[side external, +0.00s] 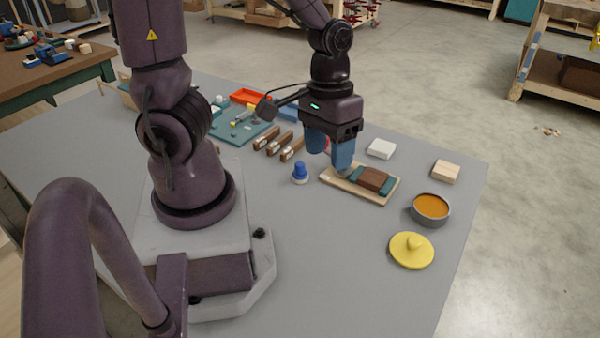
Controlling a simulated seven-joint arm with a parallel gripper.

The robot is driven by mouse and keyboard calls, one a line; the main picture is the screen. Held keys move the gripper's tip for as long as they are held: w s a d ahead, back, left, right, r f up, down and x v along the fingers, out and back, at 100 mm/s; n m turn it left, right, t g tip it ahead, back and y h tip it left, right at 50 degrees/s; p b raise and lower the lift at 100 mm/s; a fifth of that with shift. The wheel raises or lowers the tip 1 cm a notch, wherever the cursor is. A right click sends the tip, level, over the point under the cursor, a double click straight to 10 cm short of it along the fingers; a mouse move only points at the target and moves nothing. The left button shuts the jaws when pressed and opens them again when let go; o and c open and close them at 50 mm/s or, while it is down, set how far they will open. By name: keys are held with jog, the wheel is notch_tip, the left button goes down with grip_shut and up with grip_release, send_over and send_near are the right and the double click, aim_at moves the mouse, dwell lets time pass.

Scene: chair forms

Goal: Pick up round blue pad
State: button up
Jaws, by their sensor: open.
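No flat round blue pad can be made out for certain. A small round blue piece with a white base (300,172) stands on the grey table, just left of my gripper. My gripper (330,158) points down with its two blue fingers apart and nothing visible between them. It is over the left end of a light wooden tray (337,182), and the fingers hide part of that end. The tray holds a brown block (373,179) between teal pieces.
A white block (381,149), a light wooden block (446,171), a grey bowl with orange contents (430,209) and a yellow knobbed disc (412,250) lie to the right. Wooden pieces (273,143), a teal board (240,130) and a red tray (250,97) lie behind. The front table is clear.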

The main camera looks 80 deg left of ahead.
jog(key=s+a+f+n+g+y, duration=0.1)
jog(key=a+f+n+y, duration=0.2)
jog(key=a+f+n, duration=0.45)
jog(key=n+t+y, duration=0.1)
jog(key=n+y, duration=0.2)
jog(key=n, duration=0.3)
send_near(300, 163)
jog(key=shift+m, duration=0.25)
jog(key=shift+s+x, duration=0.2)
jog(key=shift+x, duration=4.85)
jog(key=shift+w, duration=0.2)
jog(key=c, duration=1)
